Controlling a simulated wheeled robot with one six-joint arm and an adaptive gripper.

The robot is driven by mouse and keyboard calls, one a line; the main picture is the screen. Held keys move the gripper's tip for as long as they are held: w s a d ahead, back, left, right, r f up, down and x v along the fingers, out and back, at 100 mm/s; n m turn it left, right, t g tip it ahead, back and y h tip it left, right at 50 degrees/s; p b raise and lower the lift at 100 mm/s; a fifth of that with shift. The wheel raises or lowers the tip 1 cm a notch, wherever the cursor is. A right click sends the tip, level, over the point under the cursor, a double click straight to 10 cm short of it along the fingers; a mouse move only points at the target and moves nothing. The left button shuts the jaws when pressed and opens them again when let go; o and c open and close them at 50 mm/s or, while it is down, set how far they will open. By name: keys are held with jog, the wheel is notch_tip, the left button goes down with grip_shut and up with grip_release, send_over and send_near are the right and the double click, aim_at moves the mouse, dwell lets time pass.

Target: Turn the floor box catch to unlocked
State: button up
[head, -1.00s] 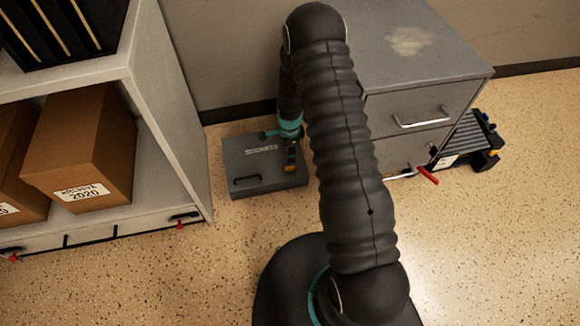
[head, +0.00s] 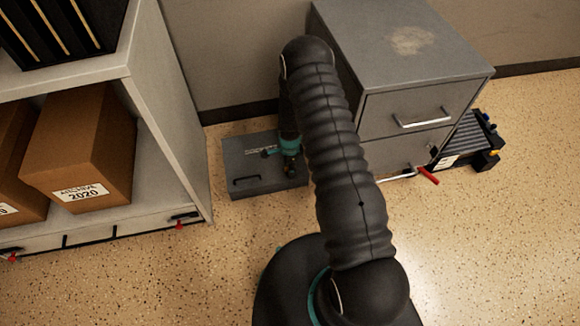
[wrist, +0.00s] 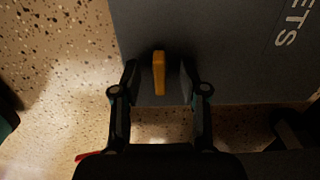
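The floor box (head: 240,178) is a low grey box on the floor between the shelf unit and the cabinet, with a black handle on its top at the left. My gripper (head: 290,172) is over its right part in the head view and hides the catch there. In the wrist view the catch (wrist: 159,72) is a yellow-orange lever on the grey box surface (wrist: 220,60). My gripper (wrist: 158,92) is open, with one finger on each side of the catch and a gap visible on both sides.
A grey drawer cabinet (head: 410,75) stands right of the box, with a red-ended lever (head: 428,175) low beside it. A shelf unit (head: 165,140) with brown archive boxes (head: 85,140) stands at the left. The speckled floor (head: 180,270) in front is clear.

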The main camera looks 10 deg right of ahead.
grip_shut()
jog(key=shift+n, duration=0.3)
jog(key=shift+f+n+b, duration=0.1)
jog(key=shift+n+b, duration=1.1)
jog(key=n+b, duration=0.3)
jog(key=n, duration=0.2)
jog(key=n+b, duration=0.2)
jog(key=n, duration=0.3)
jog(key=shift+n, duration=0.4)
jog(key=shift+n+b, duration=0.6)
jog(key=shift+n, duration=1.4)
